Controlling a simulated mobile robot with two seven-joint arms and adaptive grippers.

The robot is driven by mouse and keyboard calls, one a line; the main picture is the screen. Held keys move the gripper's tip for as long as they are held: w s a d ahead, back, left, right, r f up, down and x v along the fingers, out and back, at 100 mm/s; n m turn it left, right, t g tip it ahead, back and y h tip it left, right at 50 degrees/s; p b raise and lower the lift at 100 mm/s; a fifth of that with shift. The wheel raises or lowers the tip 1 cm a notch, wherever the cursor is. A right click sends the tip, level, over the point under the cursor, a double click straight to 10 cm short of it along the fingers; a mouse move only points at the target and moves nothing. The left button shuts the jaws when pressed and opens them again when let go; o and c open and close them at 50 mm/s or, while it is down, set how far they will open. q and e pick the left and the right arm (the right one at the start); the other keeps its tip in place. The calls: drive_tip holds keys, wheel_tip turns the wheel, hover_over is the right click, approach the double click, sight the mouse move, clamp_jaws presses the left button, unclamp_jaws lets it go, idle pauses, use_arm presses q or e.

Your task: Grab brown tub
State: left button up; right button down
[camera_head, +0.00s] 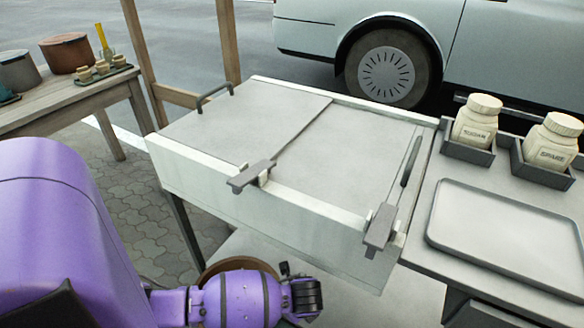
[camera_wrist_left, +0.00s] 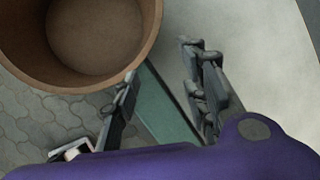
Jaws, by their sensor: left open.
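A brown tub (camera_wrist_left: 75,60), round and open at the top, fills the upper left of the left wrist view. It looks empty. In the head view only a curved strip of its brown rim (camera_head: 213,269) shows behind my purple left wrist. My left gripper (camera_wrist_left: 165,88) is open with nothing between its fingers. Its left finger appears at the tub's lower right edge; I cannot tell whether they touch. The right finger is well clear of it. In the head view the gripper (camera_head: 302,297) is a small dark shape below the grey bench. My right gripper is not in view.
The grey slab-topped bench (camera_head: 225,195) stands just beyond the gripper. At right are a grey tray (camera_head: 505,235) and two labelled jars (camera_head: 476,122) in holders. A wooden table (camera_head: 60,100) at left bears a lidded reddish-brown pot (camera_head: 68,55). Paving is clear between them.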

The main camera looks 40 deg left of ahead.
use_arm(q)
drive_tip(key=o, duration=0.8)
